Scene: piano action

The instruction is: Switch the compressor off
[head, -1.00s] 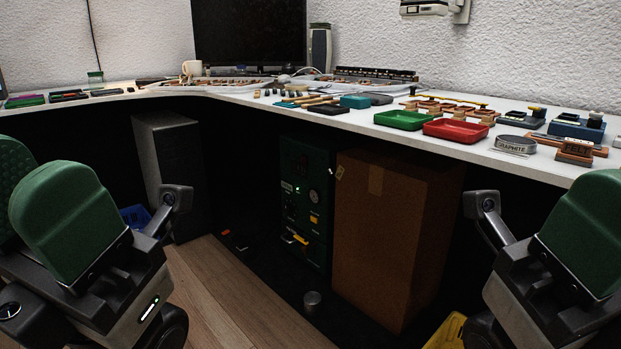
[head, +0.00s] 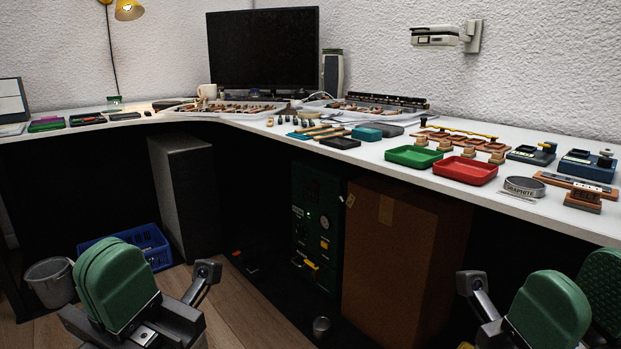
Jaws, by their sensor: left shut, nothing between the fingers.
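The compressor (head: 317,228) is a dark green upright unit under the desk, with a round gauge, a yellow label and an orange-yellow handle-like part low on its front. The dark shade under the desk makes it hard to tell the small controls apart. My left gripper (head: 207,271) is at the lower left, shut and empty, well apart from the compressor. My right gripper (head: 470,283) is at the lower right, also apart from it; its fingers are too unclear to read.
A cardboard box (head: 392,265) stands right beside the compressor. A grey cabinet (head: 187,195), a blue crate (head: 150,243) and a grey bin (head: 50,283) are to the left. A small metal cylinder (head: 321,326) is on the floor in front. The white desk (head: 380,155) overhangs the compressor.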

